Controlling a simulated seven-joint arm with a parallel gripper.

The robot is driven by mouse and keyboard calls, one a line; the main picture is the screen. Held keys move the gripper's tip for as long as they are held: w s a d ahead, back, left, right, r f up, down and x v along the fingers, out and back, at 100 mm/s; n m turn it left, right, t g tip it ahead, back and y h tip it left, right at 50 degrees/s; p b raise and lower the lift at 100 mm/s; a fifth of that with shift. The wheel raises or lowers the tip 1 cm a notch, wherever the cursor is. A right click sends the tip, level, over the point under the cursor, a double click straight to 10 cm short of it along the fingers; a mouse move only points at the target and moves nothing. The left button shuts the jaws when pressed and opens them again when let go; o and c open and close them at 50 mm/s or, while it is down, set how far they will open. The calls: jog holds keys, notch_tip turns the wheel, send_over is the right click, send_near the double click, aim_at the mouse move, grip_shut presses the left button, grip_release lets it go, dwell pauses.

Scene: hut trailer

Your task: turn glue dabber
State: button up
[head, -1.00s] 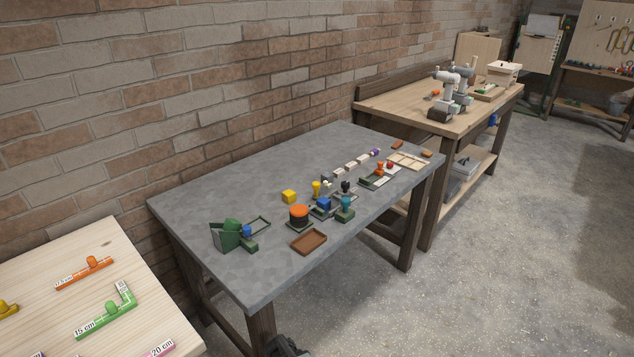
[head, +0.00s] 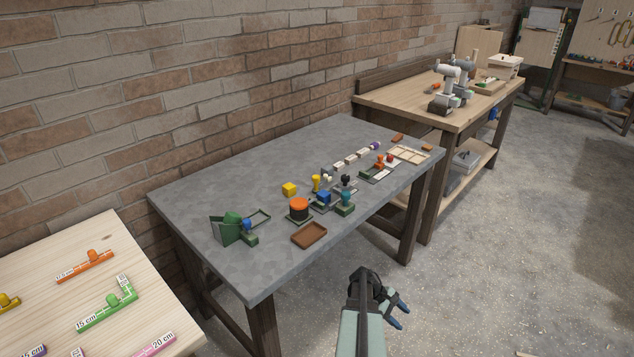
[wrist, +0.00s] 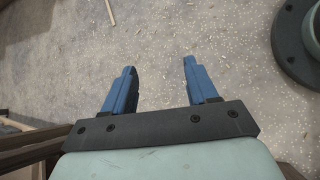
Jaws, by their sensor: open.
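On the grey table (head: 215,180) stand several small coloured items, and I cannot tell for certain which is the glue dabber. They include a black pot with an orange top (head: 299,209), a blue-topped piece (head: 323,199), a teal-topped piece (head: 345,203), a yellow peg (head: 316,183) and a green holder with a blue knob (head: 231,227). My gripper (head: 400,315) is in front of the table's near edge, over the floor and apart from these items. In the wrist view its blue fingers (wrist: 159,66) are spread, with only speckled floor between them.
A pale divided tray (head: 409,154) lies at the right end. A wooden table with measuring pieces (head: 186,310) is at lower left. A brick wall (head: 150,90) bounds the back.

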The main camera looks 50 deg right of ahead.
aim_at(316, 176)
jog(key=s+d+r, duration=0.3)
jog(key=d, duration=0.2)
jog(key=w+d+r+t+h, duration=0.1)
jog(key=w+d+r+t, duration=0.2)
jog(key=w+d+r, duration=0.75)
jog(key=w+d+r+t, duration=0.1)
jog(key=w+r, duration=0.5)
jog(key=w+d+r+t, duration=0.1)
jog(key=w+r+t, duration=0.1)
jog(key=w+r, duration=0.5)
jog(key=w+d+r+t, duration=0.1)
jog(key=w+r, duration=0.5)
jog(key=r, duration=0.1)
jog(key=shift+w+r+m+t+h, duration=0.15)
jog(key=shift+m+t+h, duration=0.15)
jog(key=shift+m+h, duration=0.1)
jog(key=w+a+r+m+t+y, duration=0.4)
jog(key=w+a+r+t, duration=0.1)
jog(key=w+a+r, duration=0.85)
jog(key=x, duration=1.4)
jog(key=shift+w+d, duration=0.1)
jog(key=shift+w, duration=0.15)
grip_shut()
